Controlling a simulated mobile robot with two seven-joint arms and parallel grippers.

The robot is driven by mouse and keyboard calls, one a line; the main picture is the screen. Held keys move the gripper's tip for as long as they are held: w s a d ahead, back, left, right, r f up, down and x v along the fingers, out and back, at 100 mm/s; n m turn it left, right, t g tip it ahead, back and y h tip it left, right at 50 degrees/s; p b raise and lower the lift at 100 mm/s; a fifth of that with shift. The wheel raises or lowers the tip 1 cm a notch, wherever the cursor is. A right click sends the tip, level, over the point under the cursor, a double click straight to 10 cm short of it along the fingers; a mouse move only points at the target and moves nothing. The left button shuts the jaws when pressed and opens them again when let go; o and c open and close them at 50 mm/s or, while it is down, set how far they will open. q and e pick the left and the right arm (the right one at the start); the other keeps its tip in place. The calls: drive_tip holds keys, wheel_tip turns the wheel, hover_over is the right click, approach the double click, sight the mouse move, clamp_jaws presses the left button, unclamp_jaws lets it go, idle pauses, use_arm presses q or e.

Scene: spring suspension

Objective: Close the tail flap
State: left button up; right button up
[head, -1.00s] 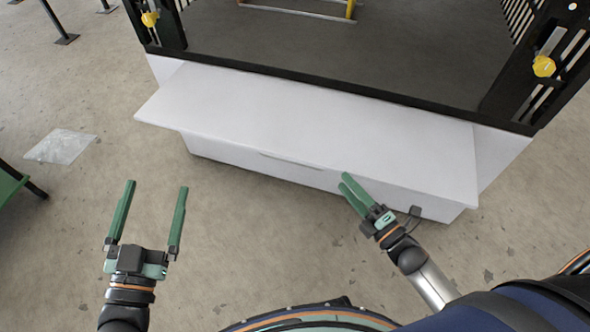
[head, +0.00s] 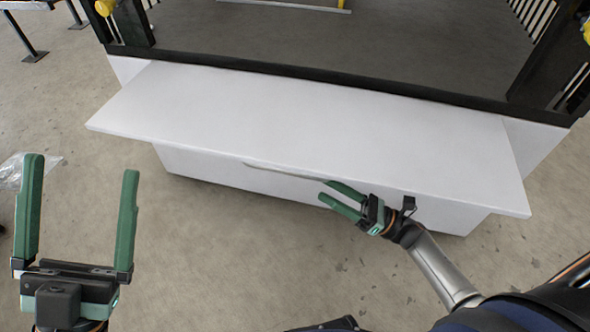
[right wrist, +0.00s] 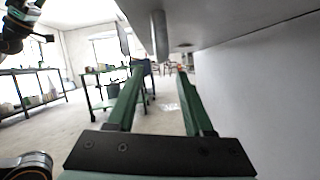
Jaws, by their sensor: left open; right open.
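The tail flap (head: 310,125) is a wide white panel, folded down and lying roughly level behind the dark bed. It has a thin handle strip (head: 287,174) under its near edge. My right gripper (head: 332,196) is open below the near edge, by the right end of the strip. In the right wrist view the open fingers (right wrist: 155,100) have nothing between them, and the flap's underside (right wrist: 235,20) is overhead. My left gripper (head: 84,215) is open and empty over the floor at the lower left, apart from the flap.
The dark bed (head: 330,50) lies beyond the flap, with dark posts at its corners. A white body panel (head: 220,180) stands below the flap. Concrete floor (head: 230,260) is free in front. Tables (right wrist: 35,72) stand farther off in the right wrist view.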

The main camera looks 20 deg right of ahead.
sight(296, 175)
drive_tip(key=x, duration=0.9)
clamp_jaws()
idle(1.2)
